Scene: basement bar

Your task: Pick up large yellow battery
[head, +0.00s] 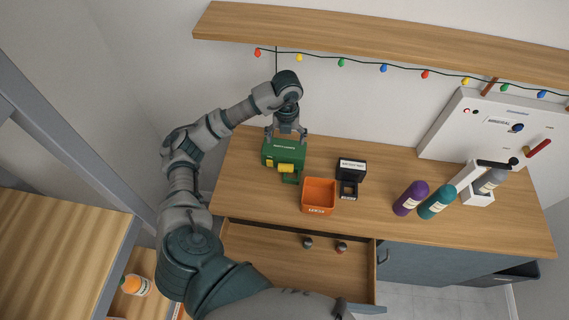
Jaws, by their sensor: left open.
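A yellow cylinder that looks like the large yellow battery (285,168) lies in the lower front of a green box (283,150), at the left part of the wooden counter. A green ledge sticks out just below the cylinder. My left gripper (286,138) points down from above, with its fingers spread at the top of the green box. It is open and holds nothing that I can see. Whether its fingertips touch the box I cannot tell. My right gripper is not in view.
An orange bin (319,195) and a black holder (350,178) stand right of the box. An open drawer (270,250) juts out below the counter, holding two small round things. A shelf (380,30) hangs above.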

